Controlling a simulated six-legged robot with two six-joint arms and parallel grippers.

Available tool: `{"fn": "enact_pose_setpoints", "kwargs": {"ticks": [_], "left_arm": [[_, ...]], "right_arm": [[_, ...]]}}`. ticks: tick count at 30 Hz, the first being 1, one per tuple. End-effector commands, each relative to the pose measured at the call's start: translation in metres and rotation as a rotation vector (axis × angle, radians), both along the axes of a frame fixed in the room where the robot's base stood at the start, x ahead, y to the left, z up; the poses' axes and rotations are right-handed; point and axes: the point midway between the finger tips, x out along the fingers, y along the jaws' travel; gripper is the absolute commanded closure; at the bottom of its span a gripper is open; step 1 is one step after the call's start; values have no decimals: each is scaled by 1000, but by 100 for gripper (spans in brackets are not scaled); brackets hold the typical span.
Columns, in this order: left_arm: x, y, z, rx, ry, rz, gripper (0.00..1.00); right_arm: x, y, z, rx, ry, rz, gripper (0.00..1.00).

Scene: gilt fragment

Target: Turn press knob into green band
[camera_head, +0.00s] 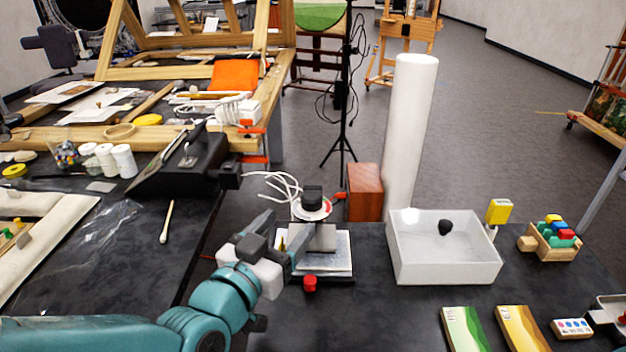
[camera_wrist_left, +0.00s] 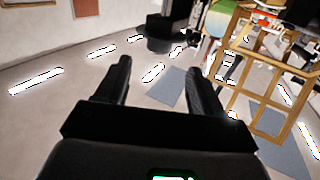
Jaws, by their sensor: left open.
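The press (camera_head: 320,238) stands on the dark table in the head view, on a base with pale sheets. On top sits a black knob (camera_head: 312,193) over a white dial disc (camera_head: 311,209) with a red part on its right edge. I cannot make out a green band on the dial. My left gripper (camera_head: 282,228) is in front and to the left of the press, pointing up and away, open and empty. It overlaps the left side of the press in the picture, apart from the knob. In the left wrist view its two fingers (camera_wrist_left: 160,72) are spread with nothing between them.
A red button-like piece (camera_head: 310,284) is at the press's front. A white tray (camera_head: 445,272) holding a dark lump stands to the right. A red-brown block (camera_head: 365,192) and a tall white roll (camera_head: 410,135) stand behind. A black sloped box (camera_head: 182,165) is left.

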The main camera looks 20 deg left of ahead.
Motion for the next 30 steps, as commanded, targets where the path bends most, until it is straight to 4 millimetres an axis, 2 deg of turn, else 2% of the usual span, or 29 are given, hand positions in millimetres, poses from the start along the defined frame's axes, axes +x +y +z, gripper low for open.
{"fn": "enact_pose_setpoints", "kwargs": {"ticks": [1,4,6,9,15,20,27,28,30], "left_arm": [[7,-2,7,2,8,0,32],[18,-4,7,0,7,-2,32],[35,-7,1,-1,0,-1,32],[57,-11,1,-1,-1,-1,32],[87,-17,0,-1,-1,1,32],[96,-18,0,-1,-2,1,32],[97,-18,0,-1,-2,1,32],[97,-18,0,-1,-2,1,36],[97,-18,0,-1,-2,1,58]], "right_arm": [[0,0,18,0,0,0,0],[0,0,35,0,0,0,0],[0,0,28,0,-1,0,0],[0,0,31,0,0,0,0],[0,0,35,0,0,0,0],[0,0,36,0,0,0,0],[0,0,36,0,0,0,0],[0,0,36,0,0,0,0],[0,0,36,0,0,0,0]]}}
